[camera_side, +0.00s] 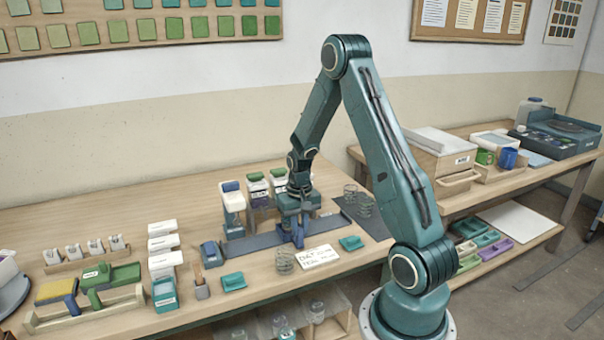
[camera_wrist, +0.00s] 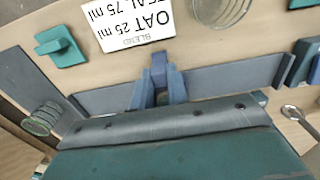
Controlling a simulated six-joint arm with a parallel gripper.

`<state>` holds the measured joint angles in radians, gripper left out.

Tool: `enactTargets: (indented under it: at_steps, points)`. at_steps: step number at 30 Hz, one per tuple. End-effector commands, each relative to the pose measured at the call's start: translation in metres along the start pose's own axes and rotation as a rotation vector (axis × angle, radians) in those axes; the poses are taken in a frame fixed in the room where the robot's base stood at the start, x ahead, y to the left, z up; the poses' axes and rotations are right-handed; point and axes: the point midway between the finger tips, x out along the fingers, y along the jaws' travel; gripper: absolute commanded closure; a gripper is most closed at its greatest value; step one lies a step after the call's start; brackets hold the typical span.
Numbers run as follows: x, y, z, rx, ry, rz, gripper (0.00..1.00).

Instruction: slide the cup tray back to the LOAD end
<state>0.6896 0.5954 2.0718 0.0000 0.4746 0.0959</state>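My gripper (camera_side: 297,238) points down over the middle of a long dark blue-grey track (camera_side: 250,244) on the bench. In the wrist view its blue fingers (camera_wrist: 158,90) stand close together at a blue upright piece over the track. I cannot tell whether they grip that piece. The cup tray cannot be made out clearly; the wrist may hide it. The track also shows on both sides of the fingers in the wrist view (camera_wrist: 230,76). A blue block (camera_side: 211,253) stands at the track's left end. No LOAD label is readable.
A dark mat (camera_side: 375,226) with ribbed cups is at right.

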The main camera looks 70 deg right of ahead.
Motion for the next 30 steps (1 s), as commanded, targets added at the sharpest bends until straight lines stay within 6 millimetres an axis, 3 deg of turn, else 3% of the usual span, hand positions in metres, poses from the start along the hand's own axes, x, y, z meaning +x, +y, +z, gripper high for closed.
enactTargets:
  at_steps: [8,30]
  points:
    - [0.000,0.003,0.000,0.001,0.000,0.000,1.00]
    - [-0.001,0.038,-0.001,0.003,0.003,0.001,1.00]
